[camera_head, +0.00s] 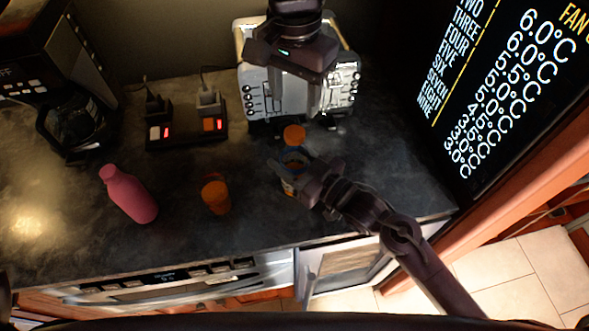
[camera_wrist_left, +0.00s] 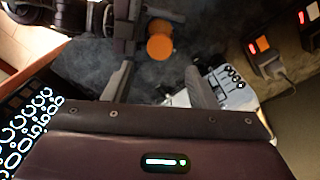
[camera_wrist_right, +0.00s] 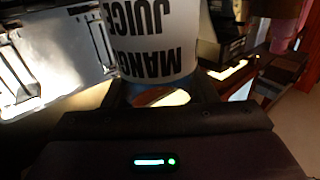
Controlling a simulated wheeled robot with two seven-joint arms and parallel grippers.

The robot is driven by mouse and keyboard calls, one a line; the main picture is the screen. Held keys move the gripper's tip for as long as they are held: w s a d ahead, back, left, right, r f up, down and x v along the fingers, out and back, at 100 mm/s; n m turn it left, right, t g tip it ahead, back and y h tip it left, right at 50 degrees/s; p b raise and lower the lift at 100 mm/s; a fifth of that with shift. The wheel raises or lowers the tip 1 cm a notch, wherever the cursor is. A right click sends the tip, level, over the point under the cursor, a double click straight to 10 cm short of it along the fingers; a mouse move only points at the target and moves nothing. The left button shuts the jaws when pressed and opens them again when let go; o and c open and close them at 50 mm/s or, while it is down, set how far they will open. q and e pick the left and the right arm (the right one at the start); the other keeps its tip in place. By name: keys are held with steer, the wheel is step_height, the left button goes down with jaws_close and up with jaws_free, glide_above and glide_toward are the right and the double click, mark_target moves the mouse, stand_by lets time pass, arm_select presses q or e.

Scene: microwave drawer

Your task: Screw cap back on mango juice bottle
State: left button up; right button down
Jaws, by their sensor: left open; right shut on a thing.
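The mango juice bottle (camera_head: 289,186) stands on the dark counter, with an orange top (camera_head: 294,133) above a blue band. In the right wrist view its white label (camera_wrist_right: 155,40) shows upside-down lettering. My right gripper (camera_head: 288,170) is shut around the bottle below its top. My left gripper (camera_head: 300,105) is open above and behind the bottle, pointing down, with nothing between its fingers. In the left wrist view the round orange top (camera_wrist_left: 159,47) sits beyond the fingertips, apart from them. I cannot tell whether this top is a seated cap.
A silver toaster-like appliance (camera_head: 345,85) stands right behind my left gripper. A pink bottle (camera_head: 128,193) and an orange container (camera_head: 216,197) stand to the left.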

mark_target(294, 132)
arm_select(q)
step_height(294, 132, down, 8)
steer(key=shift+f, duration=0.1)
stand_by(0.4)
